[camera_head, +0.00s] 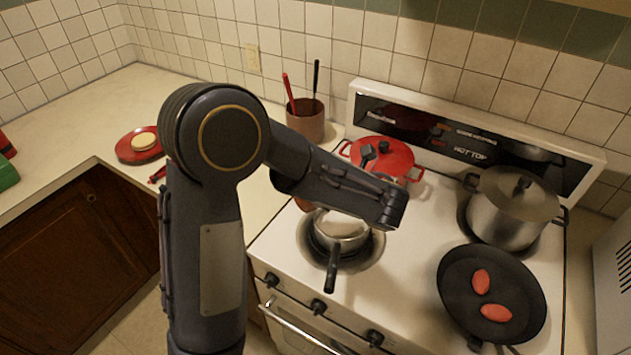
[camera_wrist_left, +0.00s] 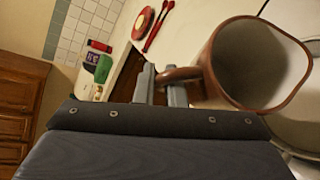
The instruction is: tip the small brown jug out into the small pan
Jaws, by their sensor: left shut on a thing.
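The small brown jug (camera_wrist_left: 258,62) fills the right of the left wrist view, its open mouth partly turned to the camera. My left gripper (camera_wrist_left: 161,84) is shut on the jug's handle at its left side. In the head view my left arm hides the gripper and most of the jug; only a brownish sliver (camera_head: 303,204) shows below the forearm. The small pan (camera_head: 342,232) sits on the front left burner, its black handle toward the front, partly behind the arm. I cannot tell how far the jug is tilted or what is inside it. My right gripper is not in view.
A red pot (camera_head: 390,156) stands behind the pan, a steel pot (camera_head: 512,208) at the back right. A black frying pan (camera_head: 462,318) with two reddish pieces is at the front right. A brown utensil crock (camera_head: 306,124) and red plate (camera_head: 127,151) stand on the counter.

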